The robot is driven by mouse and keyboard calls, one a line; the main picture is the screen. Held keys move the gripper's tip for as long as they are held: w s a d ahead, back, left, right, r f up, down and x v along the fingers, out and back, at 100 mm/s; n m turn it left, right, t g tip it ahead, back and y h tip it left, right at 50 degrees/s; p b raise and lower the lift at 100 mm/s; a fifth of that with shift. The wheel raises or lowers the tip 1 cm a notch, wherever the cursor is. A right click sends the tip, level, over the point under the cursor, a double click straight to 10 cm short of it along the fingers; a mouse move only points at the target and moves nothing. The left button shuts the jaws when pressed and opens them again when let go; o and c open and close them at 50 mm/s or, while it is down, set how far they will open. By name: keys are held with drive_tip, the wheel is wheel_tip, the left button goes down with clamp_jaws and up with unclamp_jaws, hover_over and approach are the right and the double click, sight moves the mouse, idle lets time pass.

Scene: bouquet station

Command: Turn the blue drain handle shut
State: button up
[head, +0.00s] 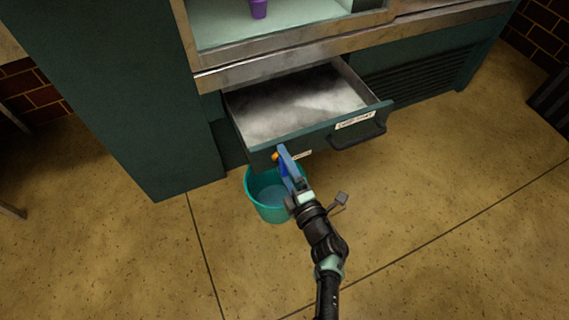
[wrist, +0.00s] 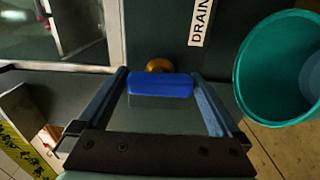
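The blue drain handle (wrist: 160,85) sits on a round brass fitting (wrist: 159,65) on the dark green drawer front. In the wrist view the handle lies crosswise between my gripper's fingertips (wrist: 160,76). My gripper is open, with one finger beside each end of the handle; I cannot tell whether either finger touches it. In the head view my gripper (head: 288,165) reaches the lower left of the drawer front, covering most of the handle. The brass fitting (head: 276,156) shows just left of the fingers. A white label reading "DRAIN" (wrist: 200,22) is beside the fitting.
A teal bucket (head: 268,209) holding bluish liquid stands on the floor beneath the fitting, close to my gripper. The drawer (head: 375,108) is pulled out, with a dark pull handle (head: 358,134) at right. A purple cup (head: 258,9) stands above.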

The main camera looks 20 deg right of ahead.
drive_tip(key=s+p, duration=0.4)
drive_tip(key=s, duration=0.9)
drive_tip(key=shift+d, duration=0.25)
